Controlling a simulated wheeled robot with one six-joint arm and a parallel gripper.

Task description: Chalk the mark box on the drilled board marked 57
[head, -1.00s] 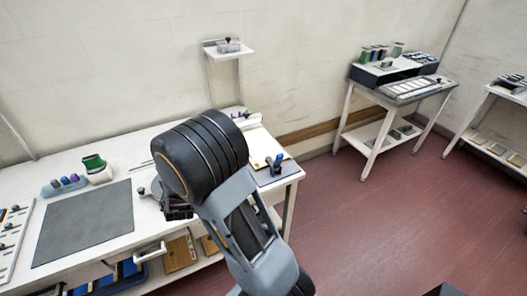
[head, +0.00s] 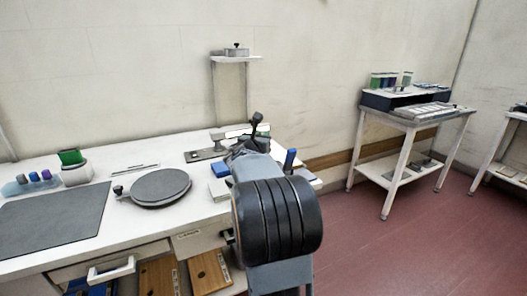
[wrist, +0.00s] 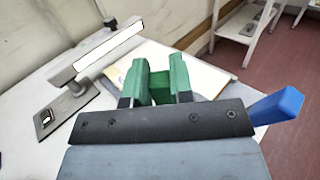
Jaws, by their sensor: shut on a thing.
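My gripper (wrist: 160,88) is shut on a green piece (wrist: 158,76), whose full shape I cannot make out. In the head view my gripper (head: 257,124) is over the back right part of the white bench, largely hidden by my arm. A pale flat board or sheet (wrist: 208,77) lies on the bench beyond the gripper in the wrist view. Wooden boards (head: 157,279) (head: 209,273) with pale labels stand on the shelf below the bench. No number 57 or mark box can be read in either view.
A blue handle (wrist: 278,105) stands right of my gripper. A metal fixture with a bright bar (wrist: 70,105) is at left. A side table (head: 410,120) stands right.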

